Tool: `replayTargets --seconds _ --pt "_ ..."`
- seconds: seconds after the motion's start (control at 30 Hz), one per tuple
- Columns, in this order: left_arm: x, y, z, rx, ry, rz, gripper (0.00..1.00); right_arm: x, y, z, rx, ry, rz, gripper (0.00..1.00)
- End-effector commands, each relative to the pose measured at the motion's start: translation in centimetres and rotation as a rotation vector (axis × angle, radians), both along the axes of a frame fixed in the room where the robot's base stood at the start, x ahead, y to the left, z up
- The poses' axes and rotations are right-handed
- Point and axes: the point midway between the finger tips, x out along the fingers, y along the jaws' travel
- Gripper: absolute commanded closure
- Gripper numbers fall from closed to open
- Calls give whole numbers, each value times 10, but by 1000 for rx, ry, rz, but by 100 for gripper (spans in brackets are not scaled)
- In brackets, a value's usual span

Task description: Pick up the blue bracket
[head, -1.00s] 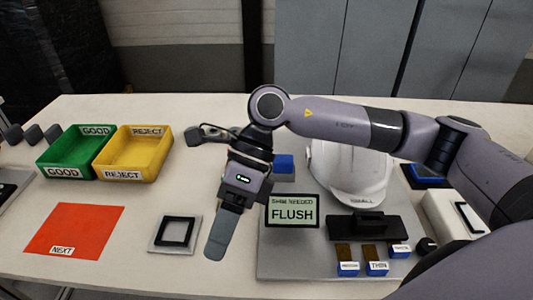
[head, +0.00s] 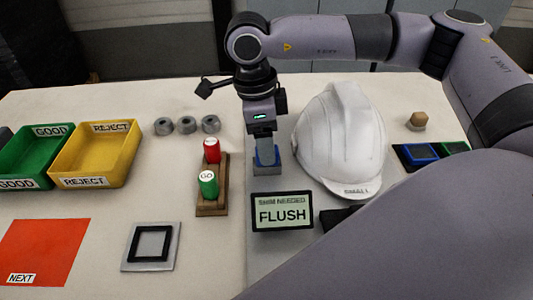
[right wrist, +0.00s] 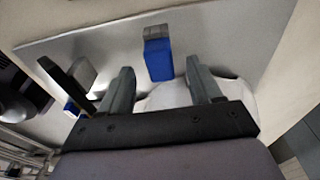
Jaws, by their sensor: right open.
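The blue bracket (head: 277,157) stands at a small grey block (head: 267,171) on the table, left of the white helmet shell (head: 335,135). My right gripper (head: 265,150) points down at it and hides part of it in the head view. In the right wrist view the bracket (right wrist: 158,62) shows as a blue block with a grey end. There it appears between the two open fingers (right wrist: 159,72), with a visible gap on each side. I cannot tell how far the fingertips are above it. My left gripper is in no view.
The helmet stands close to the right of my gripper. A wooden stand (head: 211,210) with red and green buttons is to the left. The FLUSH sign (head: 282,213) is in front.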

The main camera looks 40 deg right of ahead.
Motion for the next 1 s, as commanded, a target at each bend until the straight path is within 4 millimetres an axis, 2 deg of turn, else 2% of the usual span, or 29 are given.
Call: replayTargets --seconds 0.13,0.4,0.57,1.0 --pt "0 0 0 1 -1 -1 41 -2 -2 -17 0 2 -1 36" --pt "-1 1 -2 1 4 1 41 -1 -2 -19 2 0 -1 36" --pt "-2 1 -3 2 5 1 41 -1 -2 -19 2 0 -1 88" --pt "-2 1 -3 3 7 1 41 -1 -2 -13 2 -1 -1 89"
